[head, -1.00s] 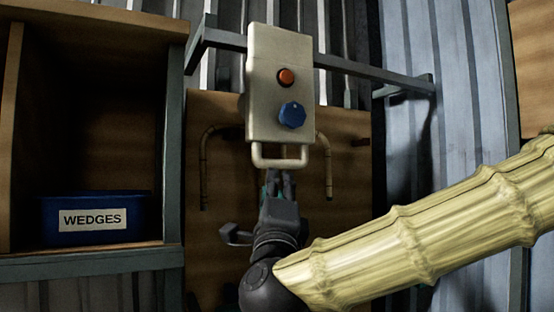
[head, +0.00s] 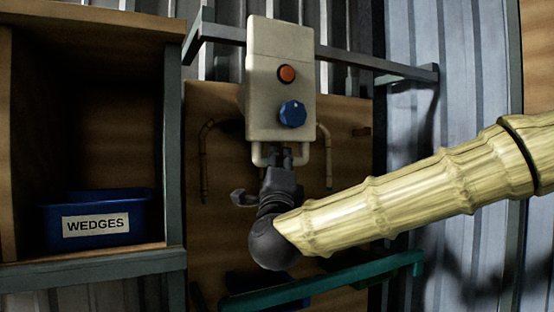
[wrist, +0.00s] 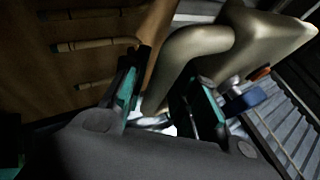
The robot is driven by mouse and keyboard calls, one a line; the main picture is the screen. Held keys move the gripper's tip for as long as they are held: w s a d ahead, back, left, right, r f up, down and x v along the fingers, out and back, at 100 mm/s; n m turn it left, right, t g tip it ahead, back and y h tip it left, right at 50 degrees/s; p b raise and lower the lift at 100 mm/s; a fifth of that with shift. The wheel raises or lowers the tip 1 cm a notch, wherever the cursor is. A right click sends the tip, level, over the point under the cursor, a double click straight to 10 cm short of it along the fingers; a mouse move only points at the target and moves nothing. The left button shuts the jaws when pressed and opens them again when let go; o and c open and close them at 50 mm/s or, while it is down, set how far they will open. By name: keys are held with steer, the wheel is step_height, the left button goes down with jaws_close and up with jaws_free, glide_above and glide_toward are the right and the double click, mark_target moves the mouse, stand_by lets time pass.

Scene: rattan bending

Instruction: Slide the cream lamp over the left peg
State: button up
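A cream box (head: 280,55) with an orange-red button, a blue knob and a tube handle below hangs in front of the board; it is the only thing seen that could be the cream lamp. Its handle (wrist: 185,55) shows large in the wrist view. My gripper (head: 280,158) points up at the handle in the head view. In the wrist view my gripper (wrist: 163,98) has its teal-padded fingers apart, with the handle between them; firm contact is not clear.
A wooden board (head: 225,105) stands behind, with bent canes (head: 206,160) at both sides. A grey rail (head: 365,60) crosses above. A blue WEDGES bin (head: 145,218) sits on the left shelf.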

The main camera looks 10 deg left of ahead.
mark_target(259, 165)
jaws_close()
steer(key=shift+s+a+f+b, duration=0.15)
steer(key=shift+s+a+b, duration=0.3)
steer(key=shift+b, duration=0.2)
steer(key=shift+s+a+b, duration=0.45)
steer(key=shift+a, duration=0.2)
steer(key=shift+s+a+b, duration=0.4)
steer(key=shift+s+a, duration=0.05)
steer(key=shift+a, duration=0.15)
steer(key=shift+d, duration=0.1)
